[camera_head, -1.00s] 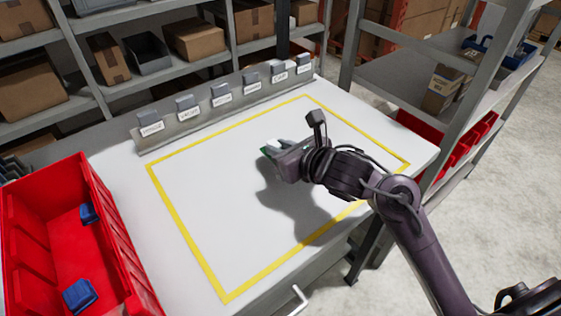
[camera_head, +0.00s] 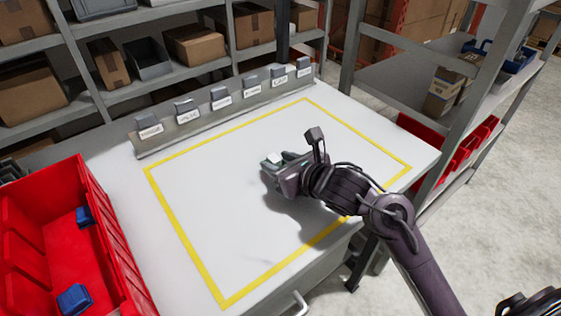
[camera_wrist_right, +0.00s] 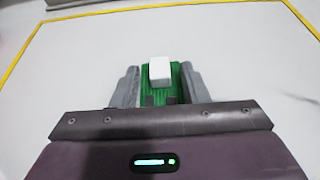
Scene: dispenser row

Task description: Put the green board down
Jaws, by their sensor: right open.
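The green board (camera_wrist_right: 160,83) carries a white block and lies between the two fingers of my right gripper (camera_wrist_right: 161,88) in the right wrist view. The fingers stand apart on either side of the board, and its near end is hidden by the gripper body. In the head view, the board's white block (camera_head: 272,159) shows just at the tips of my right gripper (camera_head: 270,172), low over the white tabletop inside the yellow outline. The board appears to rest on the tabletop; its underside is hidden. My left gripper is out of view.
A yellow outline (camera_head: 184,237) marks the table's work area, otherwise clear. A red bin (camera_head: 113,240) with blue pieces stands at the left. A grey rail (camera_head: 185,130) with several labelled dispensers runs along the back. Shelves with boxes stand behind and right.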

